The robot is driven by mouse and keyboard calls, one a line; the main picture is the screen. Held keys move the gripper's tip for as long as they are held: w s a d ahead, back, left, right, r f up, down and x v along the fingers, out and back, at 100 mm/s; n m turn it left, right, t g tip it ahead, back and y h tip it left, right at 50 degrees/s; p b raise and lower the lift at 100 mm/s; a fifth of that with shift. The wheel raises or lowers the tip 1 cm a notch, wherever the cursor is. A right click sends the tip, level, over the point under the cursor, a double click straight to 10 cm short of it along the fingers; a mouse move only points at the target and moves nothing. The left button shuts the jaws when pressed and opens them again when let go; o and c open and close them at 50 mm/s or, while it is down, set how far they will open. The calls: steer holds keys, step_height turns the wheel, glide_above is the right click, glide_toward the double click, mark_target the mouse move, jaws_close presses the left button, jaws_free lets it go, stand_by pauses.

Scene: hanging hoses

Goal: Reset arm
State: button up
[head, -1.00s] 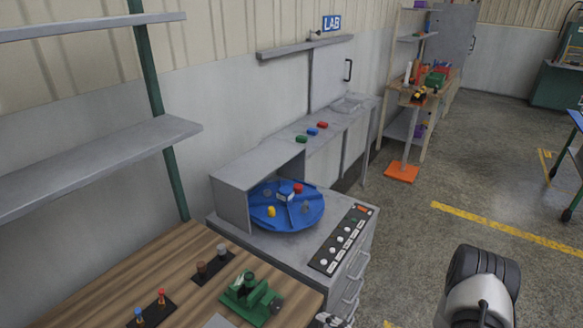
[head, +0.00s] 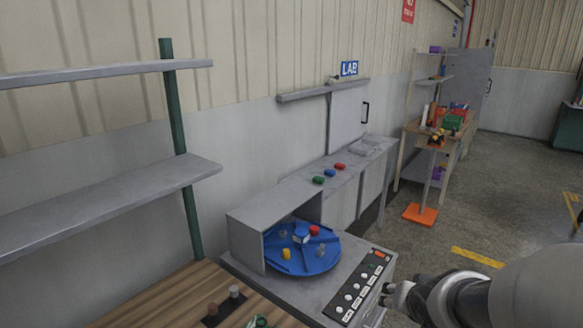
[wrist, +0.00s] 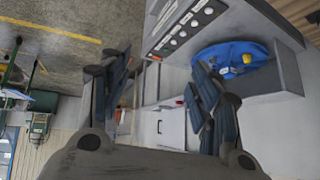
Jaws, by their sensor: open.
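My arm enters the head view at the lower right, and my gripper (head: 388,294) shows small at its left end, by the front of the grey lab counter. In the wrist view my gripper (wrist: 160,88) has its two dark fingers spread wide apart, with nothing between them. The wrist picture is upside down. Beyond the fingers it shows the counter with its button panel (wrist: 187,25) and the blue round tray (wrist: 222,58). No hoses show in either view.
The grey counter (head: 310,297) carries the blue turntable (head: 318,260) and a black button panel (head: 362,285). A wooden bench (head: 150,300) is at the lower left, below grey shelves (head: 110,200). An orange-based stand (head: 420,214) stands farther back. Open floor (head: 485,225) lies to the right.

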steer(key=s+a+r+n+g, duration=0.1)
steer(key=s+a+r, duration=0.1)
steer(key=s, duration=0.5)
steer(key=s+a+r+n+g+y, duration=0.1)
steer(key=s+a, duration=0.3)
steer(key=s, duration=0.4)
steer(key=s+a+r+n+g+y, duration=0.1)
steer(key=s+a+r, duration=0.3)
steer(key=s, duration=0.4)
steer(key=shift+n, duration=0.8)
